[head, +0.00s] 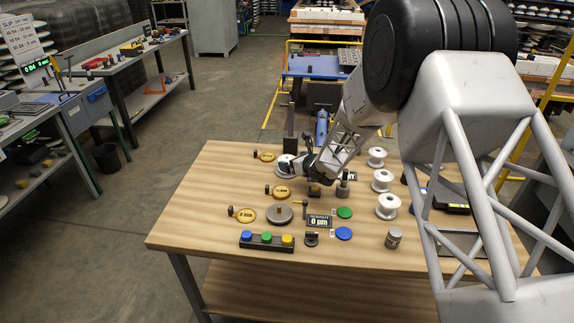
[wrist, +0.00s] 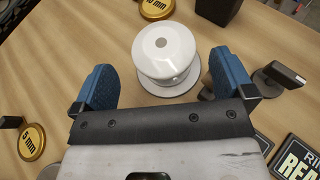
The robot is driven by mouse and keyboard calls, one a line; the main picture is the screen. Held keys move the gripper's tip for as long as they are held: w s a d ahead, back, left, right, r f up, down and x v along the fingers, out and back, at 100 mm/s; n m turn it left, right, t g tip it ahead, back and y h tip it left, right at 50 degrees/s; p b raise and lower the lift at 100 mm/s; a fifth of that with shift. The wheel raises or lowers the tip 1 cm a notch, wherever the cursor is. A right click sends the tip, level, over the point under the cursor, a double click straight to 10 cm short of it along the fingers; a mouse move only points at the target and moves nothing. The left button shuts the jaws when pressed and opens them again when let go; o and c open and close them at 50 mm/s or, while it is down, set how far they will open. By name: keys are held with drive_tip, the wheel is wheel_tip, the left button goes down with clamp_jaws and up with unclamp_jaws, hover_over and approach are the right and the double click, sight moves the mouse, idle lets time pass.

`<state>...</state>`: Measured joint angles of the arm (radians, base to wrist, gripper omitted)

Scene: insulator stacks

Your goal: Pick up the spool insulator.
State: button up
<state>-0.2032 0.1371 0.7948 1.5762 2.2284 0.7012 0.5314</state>
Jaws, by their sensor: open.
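My gripper (wrist: 160,62) is open in the wrist view, with a blue pad on each finger. A white spool insulator (wrist: 165,45) stands on the table between the fingertips and partly beyond them, with a visible gap on each side. In the head view this white piece (head: 284,168) is partly hidden by my gripper (head: 298,165), near the back left of the table. Three more white spools stand in a row on the right of the table: a far one (head: 376,157), a middle one (head: 382,181) and a near one (head: 387,207).
The wooden table (head: 190,222) carries several yellow discs (head: 246,215), a grey round piece (head: 279,215), a small display (head: 319,221), green (head: 344,213) and blue (head: 344,233) discs, and a button bar (head: 267,241). A dark block (wrist: 216,8) stands just beyond the spool.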

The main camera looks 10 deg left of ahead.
sight(287, 158)
drive_tip(key=shift+w, duration=0.1)
drive_tip(key=shift+f+x, duration=0.2)
drive_tip(key=shift+x, duration=2.25)
drive_tip(key=c, duration=1.1)
